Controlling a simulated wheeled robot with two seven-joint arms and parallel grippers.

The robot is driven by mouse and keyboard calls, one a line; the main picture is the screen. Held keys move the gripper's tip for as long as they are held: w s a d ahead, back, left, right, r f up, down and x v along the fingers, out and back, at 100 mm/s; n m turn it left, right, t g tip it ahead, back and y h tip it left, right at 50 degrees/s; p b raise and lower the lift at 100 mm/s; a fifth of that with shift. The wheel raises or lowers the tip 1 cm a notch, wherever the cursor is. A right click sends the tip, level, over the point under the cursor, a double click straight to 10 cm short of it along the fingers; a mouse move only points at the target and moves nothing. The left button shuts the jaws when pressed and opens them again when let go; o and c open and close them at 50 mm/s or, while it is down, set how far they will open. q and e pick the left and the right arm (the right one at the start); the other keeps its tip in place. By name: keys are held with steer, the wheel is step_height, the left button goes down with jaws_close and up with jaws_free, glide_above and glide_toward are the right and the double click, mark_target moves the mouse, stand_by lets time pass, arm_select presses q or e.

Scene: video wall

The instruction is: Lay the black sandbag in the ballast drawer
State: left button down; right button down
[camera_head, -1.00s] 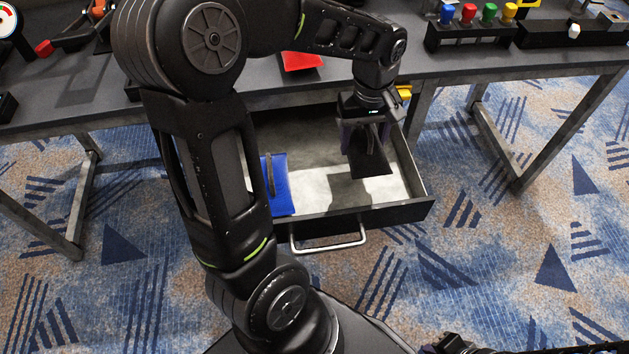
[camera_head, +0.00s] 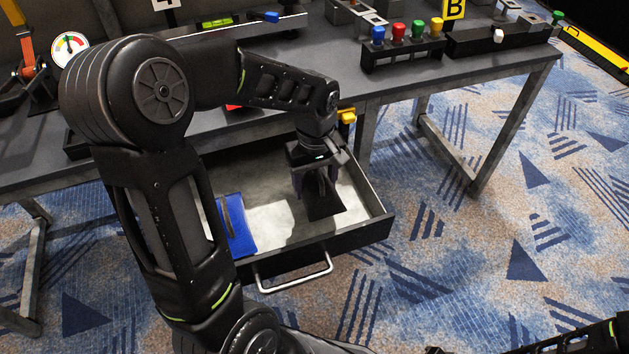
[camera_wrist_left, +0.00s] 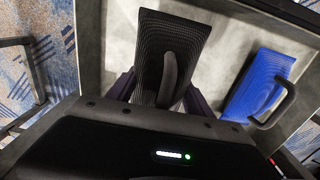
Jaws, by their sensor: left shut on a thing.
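The open ballast drawer (camera_head: 362,232) sticks out from under the table, with a pale floor and a front handle. A blue sandbag (camera_head: 236,226) with a dark strap lies in its left part. My left gripper (camera_head: 318,186) reaches down into the right part, shut on the black sandbag (camera_head: 326,206) by its strap. In the left wrist view the black sandbag (camera_wrist_left: 150,55) hangs between the fingers, with the blue sandbag (camera_wrist_left: 262,84) apart to its right. Whether the black sandbag touches the drawer floor I cannot tell. My right gripper cannot be made out.
The table (camera_head: 480,75) stands above the drawer. On it are a block with coloured knobs (camera_head: 402,50), a long black tray (camera_head: 500,38) and a gauge (camera_head: 69,49). A yellow piece (camera_head: 347,116) sits at the table edge. Drawer floor between the sandbags is clear.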

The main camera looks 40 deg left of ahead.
arm_select(q)
steer(key=shift+f+b, duration=0.7)
steer(key=shift+f, duration=1.75)
steer(key=shift+f, duration=0.15)
steer(key=shift+c, duration=2)
jaws_free()
steer(key=shift+r, duration=0.4)
step_height(320, 180, up, 12)
steer(key=p, duration=0.3)
steer(key=shift+f, duration=0.25)
